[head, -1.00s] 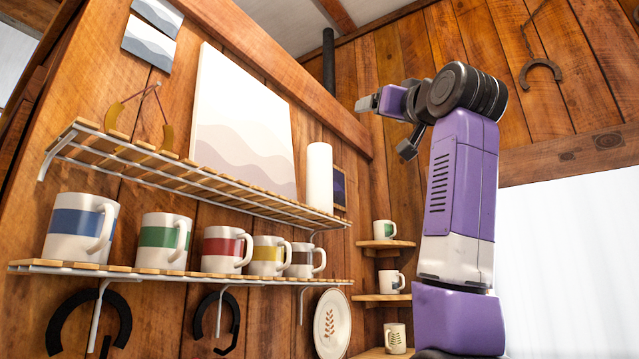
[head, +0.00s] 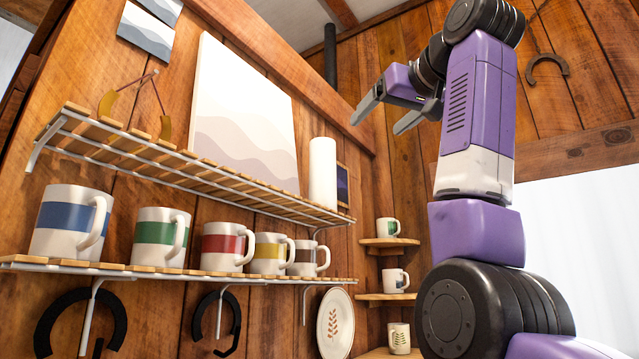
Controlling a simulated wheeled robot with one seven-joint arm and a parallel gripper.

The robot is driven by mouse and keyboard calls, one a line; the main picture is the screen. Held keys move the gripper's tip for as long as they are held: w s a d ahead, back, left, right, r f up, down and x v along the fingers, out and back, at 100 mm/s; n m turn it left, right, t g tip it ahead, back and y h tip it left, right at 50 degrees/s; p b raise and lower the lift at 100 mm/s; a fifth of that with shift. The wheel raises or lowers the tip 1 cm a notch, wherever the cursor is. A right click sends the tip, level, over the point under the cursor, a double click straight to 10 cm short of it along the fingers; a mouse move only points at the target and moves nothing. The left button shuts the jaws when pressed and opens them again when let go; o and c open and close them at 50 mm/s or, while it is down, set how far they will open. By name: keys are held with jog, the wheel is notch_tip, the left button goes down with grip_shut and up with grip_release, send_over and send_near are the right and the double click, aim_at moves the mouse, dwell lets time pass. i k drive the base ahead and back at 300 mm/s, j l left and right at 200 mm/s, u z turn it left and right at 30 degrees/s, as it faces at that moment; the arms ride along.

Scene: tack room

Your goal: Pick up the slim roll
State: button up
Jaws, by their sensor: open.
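The slim roll is a white upright cylinder (head: 322,174) standing at the right end of the upper slatted shelf (head: 180,160), near the wall. My gripper (head: 375,116) is open and empty. In the picture it is above and to the right of the roll, apart from it, with its two fingers pointing left and down. The whole front of the roll shows; only its base is partly hidden by the shelf edge.
A large pale canvas (head: 243,120) leans left of the roll, and a small dark frame (head: 342,185) is just behind it. Several striped mugs (head: 222,246) line the lower shelf (head: 150,271). Small corner shelves (head: 388,242) hold more mugs at right.

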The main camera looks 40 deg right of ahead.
aim_at(322, 190)
jog(key=i+l, duration=0.2)
jog(key=i, duration=0.25)
jog(key=i+l, duration=0.15)
jog(key=i, duration=0.25)
